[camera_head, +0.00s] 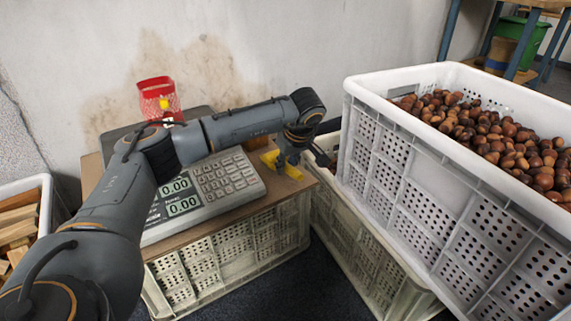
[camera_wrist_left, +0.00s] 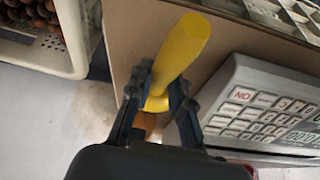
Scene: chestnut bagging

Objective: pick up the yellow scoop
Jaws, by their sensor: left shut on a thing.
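The yellow scoop (camera_head: 289,172) lies on the wooden board right of the scale in the head view. My left gripper (camera_head: 283,160) is down at the scoop, with its fingers on either side of it. In the left wrist view the yellow scoop (camera_wrist_left: 181,52) stretches away from between the two fingers of my left gripper (camera_wrist_left: 158,92), which are shut on its near part. I cannot tell whether the scoop is clear of the board. My right gripper is not in view.
A scale (camera_head: 239,161) stands close left of the scoop, with a red mesh bag (camera_head: 151,87) behind it. A large white crate (camera_head: 372,101) of chestnuts (camera_head: 480,127) stands at the right. A crate (camera_head: 47,187) of wood pieces is at the left.

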